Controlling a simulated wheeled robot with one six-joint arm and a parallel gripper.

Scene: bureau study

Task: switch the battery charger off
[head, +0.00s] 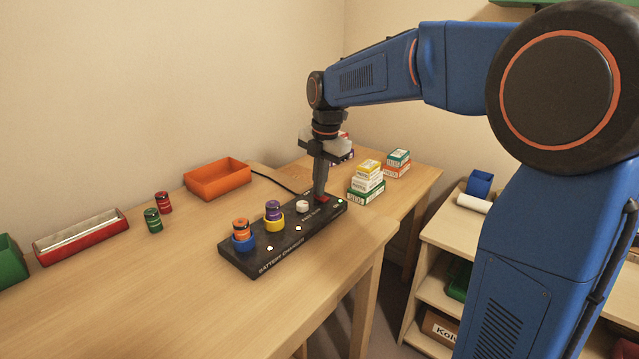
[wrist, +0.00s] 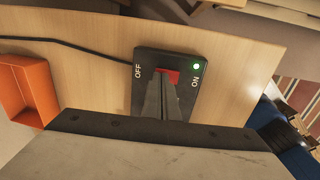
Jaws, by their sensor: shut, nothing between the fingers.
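The black battery charger (head: 285,239) lies along the right edge of the desk. An orange battery (head: 241,229) stands in its blue ring and a purple battery (head: 273,210) in its yellow ring; a white round piece (head: 302,206) is beside them. At its far end is a red switch (wrist: 168,76), between the labels OFF on the left and ON on the right in the wrist view. A green light (wrist: 197,67) glows by ON. My gripper (head: 320,197) points down, shut and empty, its fingertips (wrist: 165,84) at the switch and partly hiding it. Contact is unclear.
An orange tray (head: 217,193) and a black cable (head: 273,180) lie behind the charger. Green and red batteries (head: 153,219) stand to the left. Stacked small boxes (head: 367,184) stand to the right of my gripper. The front desk is clear.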

